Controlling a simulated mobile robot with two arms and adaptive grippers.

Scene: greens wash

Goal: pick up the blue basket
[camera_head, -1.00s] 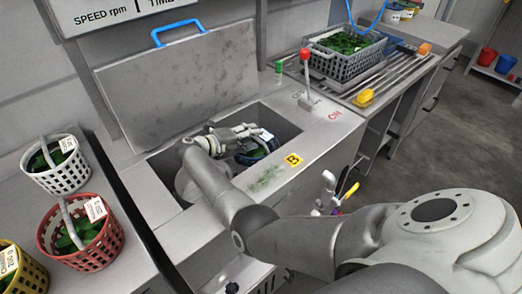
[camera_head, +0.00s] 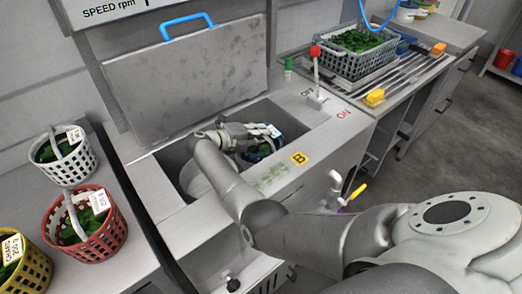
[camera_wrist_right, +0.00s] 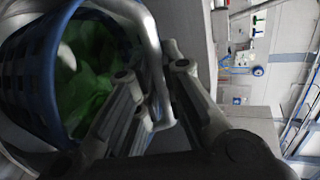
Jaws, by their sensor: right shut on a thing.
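The blue basket (camera_head: 275,132) with green leaves sits inside the sunken tub, partly hidden behind my right gripper (camera_head: 262,131). In the right wrist view, its blue slatted wall (camera_wrist_right: 40,75) and the green leaves (camera_wrist_right: 90,80) fill the left side. A pale grey handle (camera_wrist_right: 153,45) rises from it and passes between the fingers of my right gripper (camera_wrist_right: 155,110), which is shut on it. A white label shows by the fingers in the head view. Whether the basket touches the tub floor is hidden. My left gripper is not in view.
The tub's raised lid (camera_head: 185,85) stands behind, and its rim surrounds the arm. A red-knobbed lever (camera_head: 316,75) stands at right. White (camera_head: 65,165), red (camera_head: 90,240) and yellow (camera_head: 30,270) baskets stand at left. A grey crate (camera_head: 350,60) sits on the draining rack.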

